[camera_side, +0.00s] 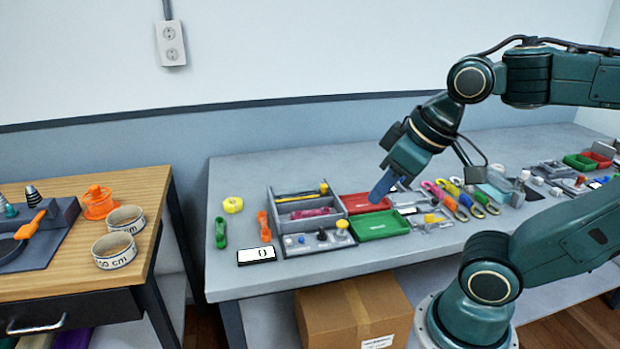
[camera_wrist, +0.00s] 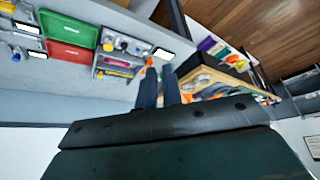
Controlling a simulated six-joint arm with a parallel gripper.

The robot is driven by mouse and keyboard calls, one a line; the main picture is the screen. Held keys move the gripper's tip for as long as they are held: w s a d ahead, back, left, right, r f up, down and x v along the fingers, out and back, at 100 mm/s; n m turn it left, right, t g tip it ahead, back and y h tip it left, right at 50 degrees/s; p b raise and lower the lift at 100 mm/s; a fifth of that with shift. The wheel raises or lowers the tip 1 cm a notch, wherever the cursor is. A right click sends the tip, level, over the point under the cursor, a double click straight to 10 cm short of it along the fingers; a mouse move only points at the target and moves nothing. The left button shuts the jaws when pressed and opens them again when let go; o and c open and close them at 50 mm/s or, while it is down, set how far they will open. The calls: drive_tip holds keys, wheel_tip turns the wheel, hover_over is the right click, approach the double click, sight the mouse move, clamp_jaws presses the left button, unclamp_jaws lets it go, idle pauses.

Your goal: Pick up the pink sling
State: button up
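Another pink item (camera_side: 310,213) lies in a compartment of the grey organizer tray; I cannot tell which is the sling. A small pink patch (camera_wrist: 117,63) shows in the organizer in the wrist view.
The red tray (camera_side: 366,204) and green tray (camera_side: 380,225) sit beside the organizer (camera_side: 284,209). Green (camera_side: 221,232) and orange (camera_side: 263,225) pieces and a yellow ring (camera_side: 233,205) lie to its left. A wooden table (camera_side: 60,205) stands at left. The bench's back strip is clear.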

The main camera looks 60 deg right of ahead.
drive_tip(key=shift+s, duration=0.2)
drive_tip(key=o, duration=0.4)
